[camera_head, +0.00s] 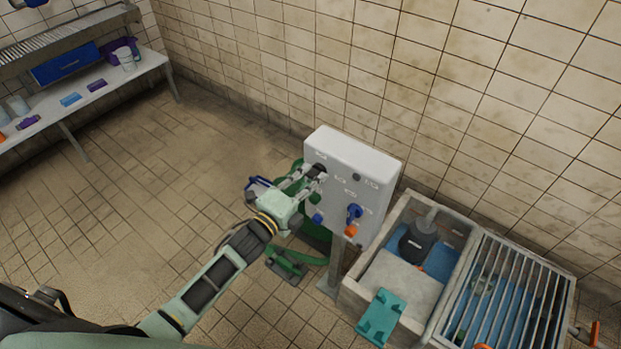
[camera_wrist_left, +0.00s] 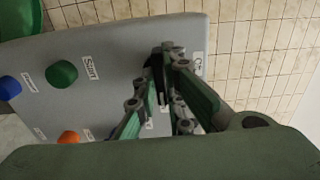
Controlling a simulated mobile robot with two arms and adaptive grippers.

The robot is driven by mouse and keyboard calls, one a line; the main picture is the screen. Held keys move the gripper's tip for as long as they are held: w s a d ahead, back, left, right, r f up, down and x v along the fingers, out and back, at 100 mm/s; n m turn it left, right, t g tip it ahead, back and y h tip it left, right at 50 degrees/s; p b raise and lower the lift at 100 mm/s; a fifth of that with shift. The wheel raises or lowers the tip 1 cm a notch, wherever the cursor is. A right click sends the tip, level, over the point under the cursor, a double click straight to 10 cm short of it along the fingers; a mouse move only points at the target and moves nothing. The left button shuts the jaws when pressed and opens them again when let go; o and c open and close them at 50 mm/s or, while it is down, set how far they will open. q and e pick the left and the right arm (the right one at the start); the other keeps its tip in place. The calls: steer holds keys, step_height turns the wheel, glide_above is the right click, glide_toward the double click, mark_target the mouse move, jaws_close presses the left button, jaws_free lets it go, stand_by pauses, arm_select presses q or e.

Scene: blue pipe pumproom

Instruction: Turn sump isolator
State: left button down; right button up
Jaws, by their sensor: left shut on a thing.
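A grey control box (camera_head: 345,190) stands on a post near the tiled wall. A black knob (camera_head: 319,168) sits at the upper left of its face. My left gripper (camera_head: 316,176) reaches it from the left, shut on this knob. In the left wrist view the fingers of my left gripper (camera_wrist_left: 164,70) close around the dark knob (camera_wrist_left: 160,57), which they partly hide. I cannot read the knob's label or its exact angle. My right gripper is not in view.
The box face also carries a second black knob (camera_head: 356,177), a green button (camera_head: 316,198), a blue button (camera_head: 317,218), a blue handle (camera_head: 354,213) and an orange button (camera_head: 350,231). A sump with a grating (camera_head: 510,290) lies to the right. A green hose cart stands behind my gripper.

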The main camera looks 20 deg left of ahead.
arm_select(q)
steer(key=shift+n, duration=0.3)
steer(key=n+p, duration=0.1)
steer(key=n, duration=0.3)
steer(key=shift+n, duration=0.4)
steer(key=n+p, duration=0.1)
steer(key=n, duration=0.3)
steer(key=shift+n, duration=0.3)
steer(key=shift+f+n, duration=0.1)
steer(key=shift+n, duration=3.7)
steer(key=c, duration=1.8)
jaws_free()
steer(key=shift+c, duration=0.2)
